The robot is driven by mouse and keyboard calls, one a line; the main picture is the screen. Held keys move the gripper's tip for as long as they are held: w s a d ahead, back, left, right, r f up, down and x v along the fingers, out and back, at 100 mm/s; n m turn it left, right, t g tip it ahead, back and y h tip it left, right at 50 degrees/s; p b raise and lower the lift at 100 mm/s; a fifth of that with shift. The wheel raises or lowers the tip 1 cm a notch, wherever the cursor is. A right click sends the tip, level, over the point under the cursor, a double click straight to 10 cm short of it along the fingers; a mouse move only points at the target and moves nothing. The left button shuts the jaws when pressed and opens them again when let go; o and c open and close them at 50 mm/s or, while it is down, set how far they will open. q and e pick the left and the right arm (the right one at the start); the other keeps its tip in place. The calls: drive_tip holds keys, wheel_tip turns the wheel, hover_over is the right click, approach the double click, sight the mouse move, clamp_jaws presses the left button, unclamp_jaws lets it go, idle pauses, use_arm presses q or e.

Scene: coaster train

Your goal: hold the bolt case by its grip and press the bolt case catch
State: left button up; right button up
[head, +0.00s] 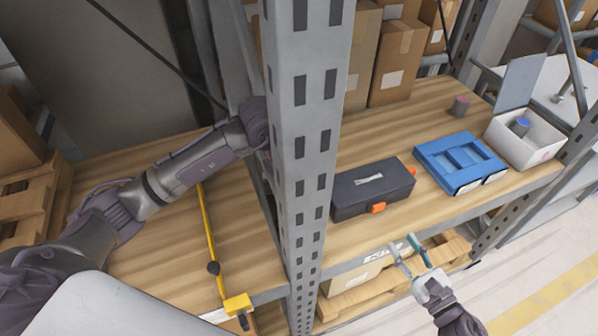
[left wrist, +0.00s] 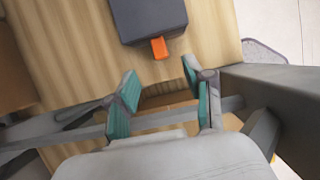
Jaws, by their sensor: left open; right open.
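The bolt case (head: 365,190) is a dark, closed box on the wooden shelf, right of the grey post. An orange catch (head: 377,208) sticks out low on its front, and a small orange part (head: 411,170) shows at its right end. A light mark lies on the lid; I cannot make out the grip for sure. The left wrist view shows the case (left wrist: 148,18) and orange catch (left wrist: 159,48) beyond my open, empty left gripper (left wrist: 160,82). In the head view the post hides that gripper. My right gripper (head: 402,242) is open and empty in front of the shelf edge, apart from the case.
The perforated grey post (head: 306,130) stands between my left arm and the case. Right of the case are a blue tray (head: 458,160) and a white bin (head: 525,148). Cardboard boxes (head: 395,55) stand behind. A yellow tool (head: 236,303) lies left of the post.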

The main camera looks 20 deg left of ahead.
use_arm(q)
drive_tip(key=x, duration=0.8)
drive_tip(key=shift+w+d+f, duration=0.1)
drive_tip(key=shift+w+f, duration=0.05)
drive_tip(key=shift+f, duration=0.25)
drive_tip(key=shift+c, duration=0.3)
clamp_jaws()
use_arm(e)
drive_tip(key=shift+s+d, duration=0.2)
drive_tip(key=shift+c, duration=1.4)
drive_tip(key=shift+m, duration=0.7)
drive_tip(key=v, duration=0.4)
drive_tip(key=shift+s+d+r, duration=0.1)
drive_tip(key=shift+s+d, duration=0.1)
drive_tip(key=shift+s, duration=0.05)
clamp_jaws()
drive_tip(key=shift+w, duration=0.1)
